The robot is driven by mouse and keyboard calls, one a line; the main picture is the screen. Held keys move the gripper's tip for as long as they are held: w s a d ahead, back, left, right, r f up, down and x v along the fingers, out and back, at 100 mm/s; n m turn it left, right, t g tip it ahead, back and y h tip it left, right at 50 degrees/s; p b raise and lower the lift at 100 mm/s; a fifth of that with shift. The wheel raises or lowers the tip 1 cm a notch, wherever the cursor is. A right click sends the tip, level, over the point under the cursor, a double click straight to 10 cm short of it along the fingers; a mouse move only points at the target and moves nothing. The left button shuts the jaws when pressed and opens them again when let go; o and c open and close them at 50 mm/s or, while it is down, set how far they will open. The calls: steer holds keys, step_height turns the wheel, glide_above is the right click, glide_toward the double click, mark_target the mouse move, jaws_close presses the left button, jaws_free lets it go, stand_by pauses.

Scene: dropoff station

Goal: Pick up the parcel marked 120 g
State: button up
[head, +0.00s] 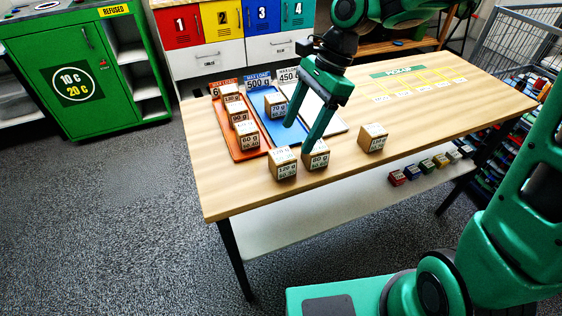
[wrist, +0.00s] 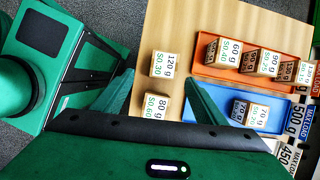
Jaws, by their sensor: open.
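The parcel marked 120 g (head: 283,164) is a small brown box with white labels near the table's front edge. It also shows in the wrist view (wrist: 163,64), beyond my fingertips and roughly in line with the gap between them. A similar parcel marked 80 g (head: 316,157) stands just right of it; in the wrist view the 80 g parcel (wrist: 160,106) shows between my fingers. My gripper (head: 298,137) is open and empty, pointing down over the table behind these two parcels. One finger partly covers the 80 g parcel in the head view.
An orange tray (head: 252,154) holds several parcels, and a blue tray (head: 274,131) holds a 70 g one. Another parcel (head: 373,138) stands to the right on the wooden table (head: 230,196). The front left of the table is clear. A pickup grid (head: 425,84) lies far right.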

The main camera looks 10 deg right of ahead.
mark_target(286, 153)
steer(key=x, duration=0.4)
steer(key=shift+a+f, duration=0.1)
steer(key=shift+a, duration=0.25)
steer(key=shift+w+x, duration=0.2)
steer(key=shift+x, duration=1.4)
steer(key=shift+w+x, duration=0.2)
steer(key=shift+x, duration=1.45)
steer(key=shift+d+f, duration=0.1)
steer(key=shift+d, duration=0.05)
steer(key=c, duration=1.2)
